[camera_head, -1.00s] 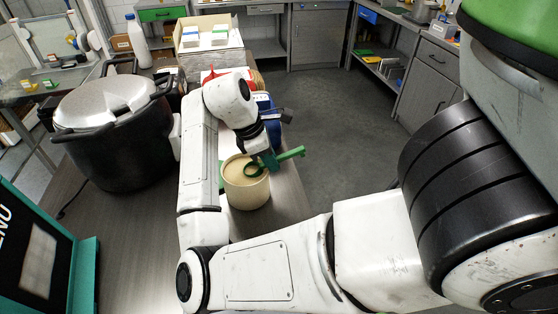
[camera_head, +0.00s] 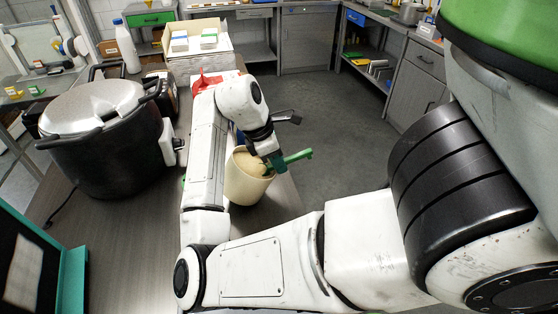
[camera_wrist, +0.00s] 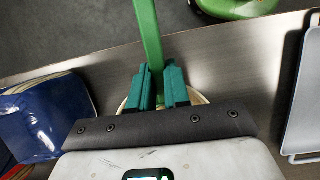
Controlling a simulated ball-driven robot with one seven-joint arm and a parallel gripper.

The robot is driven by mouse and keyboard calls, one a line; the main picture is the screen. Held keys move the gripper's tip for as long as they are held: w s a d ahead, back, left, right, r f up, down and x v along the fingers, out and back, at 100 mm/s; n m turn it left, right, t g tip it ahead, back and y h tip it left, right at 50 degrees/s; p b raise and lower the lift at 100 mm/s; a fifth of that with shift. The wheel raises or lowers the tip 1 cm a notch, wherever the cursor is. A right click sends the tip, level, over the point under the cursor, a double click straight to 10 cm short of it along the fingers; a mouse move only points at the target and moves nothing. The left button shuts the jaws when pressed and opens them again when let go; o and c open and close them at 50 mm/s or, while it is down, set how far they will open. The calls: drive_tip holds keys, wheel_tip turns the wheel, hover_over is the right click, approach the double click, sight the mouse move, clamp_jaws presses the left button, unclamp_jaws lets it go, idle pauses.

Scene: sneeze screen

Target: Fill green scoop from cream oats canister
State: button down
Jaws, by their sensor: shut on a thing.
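The cream canister (camera_head: 247,188) stands on the table, open at the top, with pale oats (camera_head: 246,163) inside. My gripper (camera_head: 274,163) is over the right part of its opening, shut on the green scoop (camera_head: 296,158). The scoop's handle points up and to the right; its bowl is hidden behind the gripper and in the canister. In the wrist view, the teal fingers (camera_wrist: 160,88) are closed around the green handle (camera_wrist: 150,40). The canister's rim (camera_wrist: 124,105) shows only as a thin edge behind them.
A large black pot with a metal lid (camera_head: 100,140) stands at the left. A white box with cards (camera_head: 200,62) is at the back. A blue package (camera_wrist: 45,115) lies at the left in the wrist view. Open floor (camera_head: 335,130) is to the right.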

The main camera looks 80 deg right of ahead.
sight(261, 165)
drive_tip(key=shift+w+a+f+p, duration=0.15)
drive_tip(key=shift+w+a, duration=0.3)
drive_tip(key=shift+w, duration=0.55)
drive_tip(key=shift+w+a+r+p, duration=0.1)
drive_tip(key=shift+w+a+p, duration=0.25)
drive_tip(key=shift+w, duration=0.65)
drive_tip(key=shift+s+p, duration=0.15)
drive_tip(key=shift+p, duration=0.15)
drive_tip(key=shift+s+t+y+p, duration=0.1)
drive_tip(key=shift+t+y+p, duration=0.2)
drive_tip(key=shift+t+p, duration=0.25)
drive_tip(key=s+r+p, duration=0.1)
drive_tip(key=p, duration=0.1)
drive_tip(key=s+d+r+p, duration=0.1)
drive_tip(key=r+p, duration=0.1)
drive_tip(key=shift+s+d+t, duration=0.1)
drive_tip(key=shift+s+t, duration=0.05)
drive_tip(key=shift+t, duration=0.2)
drive_tip(key=shift+s+d+r+t+y, duration=0.15)
drive_tip(key=shift+r+t+y, duration=0.1)
drive_tip(key=shift+r+t, duration=0.45)
drive_tip(key=shift+s+a+r+t+y, duration=0.1)
drive_tip(key=shift+r+t+y, duration=0.15)
drive_tip(key=shift+r+t, duration=0.4)
